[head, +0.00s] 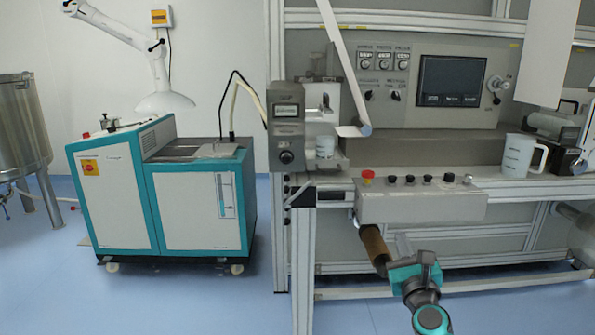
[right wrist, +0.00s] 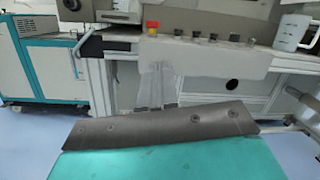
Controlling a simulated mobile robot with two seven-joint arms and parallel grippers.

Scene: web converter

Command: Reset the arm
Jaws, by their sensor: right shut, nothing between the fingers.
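My right arm comes up from the bottom right of the head view. My right gripper (head: 400,240) is in front of the machine, just below the light control box (head: 420,205). In the right wrist view its pale fingers (right wrist: 160,70) are together and empty, with the front of the control box behind them. I cannot tell the exact gap to the box. My left gripper and left arm are not in view.
The control box carries a red button (head: 367,176) and several black knobs. A brown roll (head: 375,245) is beside my right gripper. A white measuring cup (head: 523,155) stands on the machine ledge. A teal-and-white cabinet (head: 200,205) stands left. Blue floor (head: 190,300) is clear in front.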

